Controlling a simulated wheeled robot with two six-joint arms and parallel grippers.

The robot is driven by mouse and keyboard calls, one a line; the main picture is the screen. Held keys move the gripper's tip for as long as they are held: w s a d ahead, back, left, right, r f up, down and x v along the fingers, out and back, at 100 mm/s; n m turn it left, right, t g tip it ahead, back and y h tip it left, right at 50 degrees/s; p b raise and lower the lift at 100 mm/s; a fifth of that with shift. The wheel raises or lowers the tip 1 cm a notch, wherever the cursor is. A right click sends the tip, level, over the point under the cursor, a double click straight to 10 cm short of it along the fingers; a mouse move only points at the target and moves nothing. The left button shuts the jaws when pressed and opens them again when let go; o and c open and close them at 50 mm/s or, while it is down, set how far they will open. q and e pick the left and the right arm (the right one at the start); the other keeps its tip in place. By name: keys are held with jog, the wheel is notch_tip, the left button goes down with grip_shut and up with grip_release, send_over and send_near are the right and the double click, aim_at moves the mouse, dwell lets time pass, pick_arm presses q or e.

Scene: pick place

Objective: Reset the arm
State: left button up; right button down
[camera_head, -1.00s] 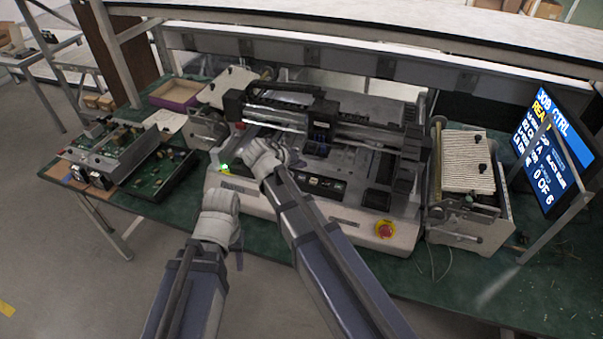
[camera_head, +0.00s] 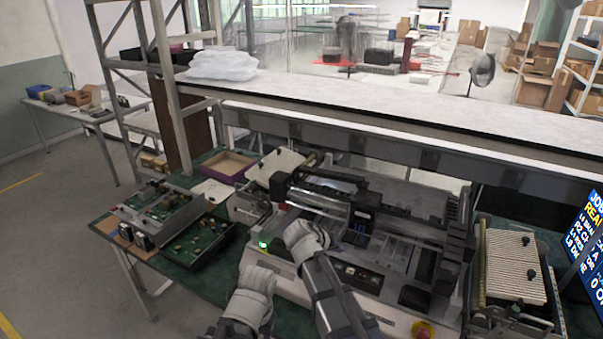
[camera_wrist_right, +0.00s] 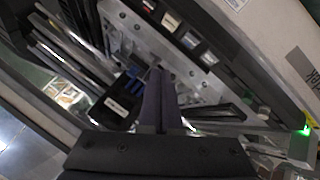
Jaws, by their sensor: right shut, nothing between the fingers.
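My right gripper (camera_head: 302,238) is over the left front part of the grey and white machine (camera_head: 385,290) in the head view. In the right wrist view its two dark fingers (camera_wrist_right: 159,74) lie together, with nothing between them, above metal rails and dark blocks of the machine. I cannot tell from these views whether the fingertips touch it. My left gripper (camera_head: 254,287) is in front of the machine's left corner, near the table edge. Its fingers are mostly hidden, so its opening cannot be judged.
Trays of circuit boards (camera_head: 200,243) lie left of the machine, with a purple-edged wooden box (camera_head: 230,166) behind. A ribbed unit (camera_head: 513,268) and a blue screen (camera_head: 585,235) stand right. A red button (camera_head: 422,329) is at the front. A long shelf (camera_head: 400,105) spans the back.

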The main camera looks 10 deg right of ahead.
jog(key=s+a+f+n+g+y, duration=0.2)
jog(key=s+a, duration=0.4)
jog(key=s, duration=0.5)
jog(key=s+a+f+n+g+y, duration=0.3)
jog(key=s+a, duration=0.3)
jog(key=s, duration=0.6)
jog(key=shift+a+f+g+y, duration=0.2)
jog(key=shift+f+g+y, duration=0.1)
jog(key=shift+f+y, duration=0.3)
